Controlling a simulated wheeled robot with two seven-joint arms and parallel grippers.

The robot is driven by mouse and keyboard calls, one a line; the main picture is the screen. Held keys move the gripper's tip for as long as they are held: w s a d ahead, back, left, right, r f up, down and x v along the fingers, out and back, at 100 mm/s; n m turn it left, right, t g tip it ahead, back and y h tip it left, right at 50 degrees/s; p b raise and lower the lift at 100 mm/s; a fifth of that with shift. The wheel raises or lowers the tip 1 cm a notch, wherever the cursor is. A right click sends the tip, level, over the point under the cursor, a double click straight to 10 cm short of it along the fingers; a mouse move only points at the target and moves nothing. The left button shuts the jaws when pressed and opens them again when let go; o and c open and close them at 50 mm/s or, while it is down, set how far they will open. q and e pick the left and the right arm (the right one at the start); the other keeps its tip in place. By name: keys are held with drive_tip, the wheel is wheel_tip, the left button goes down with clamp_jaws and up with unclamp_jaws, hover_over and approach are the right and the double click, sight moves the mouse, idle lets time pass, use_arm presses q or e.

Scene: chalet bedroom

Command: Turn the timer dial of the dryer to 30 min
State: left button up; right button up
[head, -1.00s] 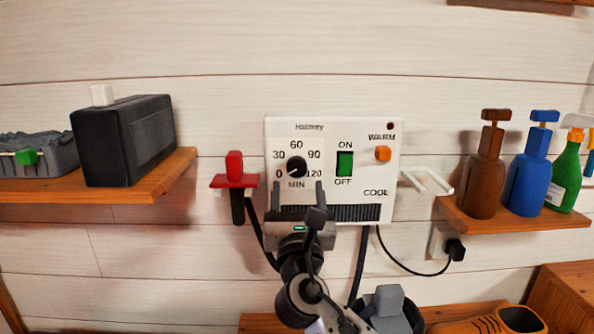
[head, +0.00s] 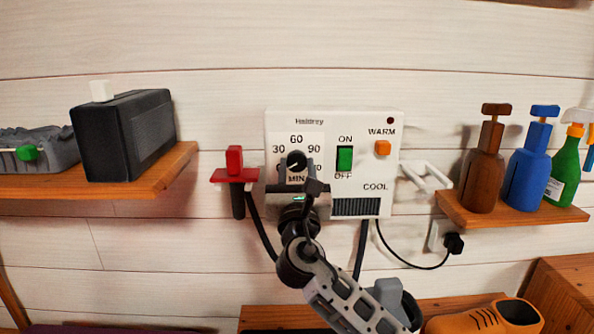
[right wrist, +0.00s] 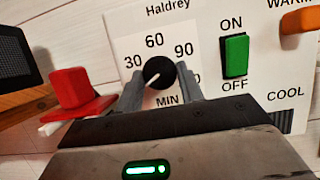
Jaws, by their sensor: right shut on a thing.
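The dryer (head: 350,119) is a white wall box marked Haldrey. Its black timer dial (head: 296,160) has a white pointer mark, which aims to the lower left, toward the 0 side and below the 30. The dial also shows in the right wrist view (right wrist: 161,73). My right gripper (head: 297,172) reaches up from below, its fingers on both sides of the dial, shut on it. In the right wrist view, its fingers (right wrist: 160,86) flank the dial, and the 0 label is hidden. My left gripper is not in view.
A green ON/OFF switch (head: 344,158) and an orange WARM/COOL knob (head: 382,148) are right of the dial. A red-topped holder (head: 235,165) hangs just left of the dryer. Shelves hold a black box (head: 123,136) at left and bottles (head: 481,175) at right.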

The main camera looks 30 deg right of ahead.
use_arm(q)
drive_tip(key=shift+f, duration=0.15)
